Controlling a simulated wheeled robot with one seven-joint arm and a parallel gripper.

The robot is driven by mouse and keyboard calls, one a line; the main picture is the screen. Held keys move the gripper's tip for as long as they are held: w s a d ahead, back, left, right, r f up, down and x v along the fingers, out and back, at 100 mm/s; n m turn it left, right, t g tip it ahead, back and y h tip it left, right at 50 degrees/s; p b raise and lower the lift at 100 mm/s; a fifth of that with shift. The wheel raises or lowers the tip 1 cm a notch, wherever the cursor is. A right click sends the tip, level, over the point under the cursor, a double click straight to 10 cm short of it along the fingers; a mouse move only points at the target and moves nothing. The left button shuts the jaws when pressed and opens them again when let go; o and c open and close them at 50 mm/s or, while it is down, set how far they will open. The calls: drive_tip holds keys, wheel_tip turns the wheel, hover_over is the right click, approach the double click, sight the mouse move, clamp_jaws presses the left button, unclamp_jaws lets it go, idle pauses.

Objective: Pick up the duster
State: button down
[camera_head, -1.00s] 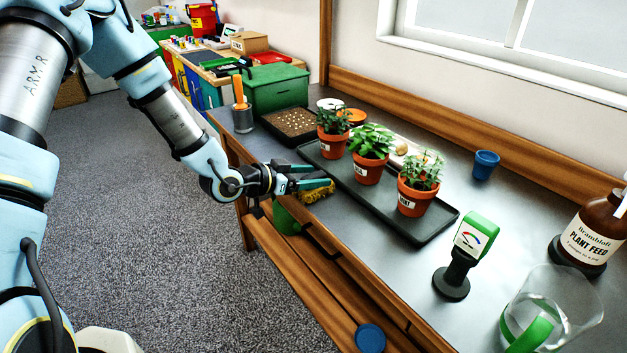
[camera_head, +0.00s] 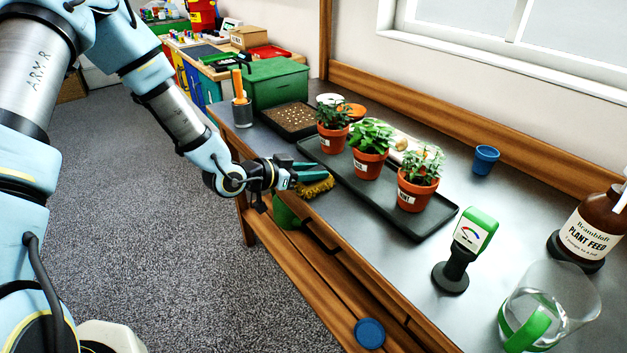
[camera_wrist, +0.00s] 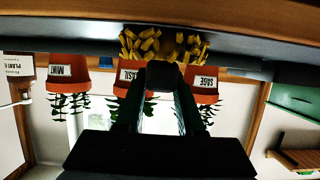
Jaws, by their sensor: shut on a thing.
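The duster shows as a yellow, tufted head (camera_head: 318,188) at the bench's front edge, beside the plant tray. My gripper (camera_head: 308,171) reaches in from the left, with its teal fingers shut on the duster. In the wrist view, which is upside down, the yellow tufts (camera_wrist: 160,46) stick out past my fingertips (camera_wrist: 163,75). I cannot tell whether the duster touches the bench top.
A black tray (camera_head: 408,215) with several potted plants stands just behind the duster. A meter (camera_head: 470,243), a glass jug (camera_head: 560,310) and a plant feed bottle (camera_head: 592,232) are at right. A green bin (camera_head: 287,211) is below the bench edge. Open floor lies left.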

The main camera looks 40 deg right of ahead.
drive_tip(key=shift+r, duration=0.1)
idle(0.3)
wheel_tip(320, 180, up, 10)
drive_tip(key=shift+f+b, duration=0.1)
drive_tip(key=shift+b, duration=0.9)
drive_tip(key=c, duration=1.1)
unclamp_jaws()
drive_tip(key=shift+c, duration=0.2)
clamp_jaws()
drive_tip(key=shift+w, duration=0.1)
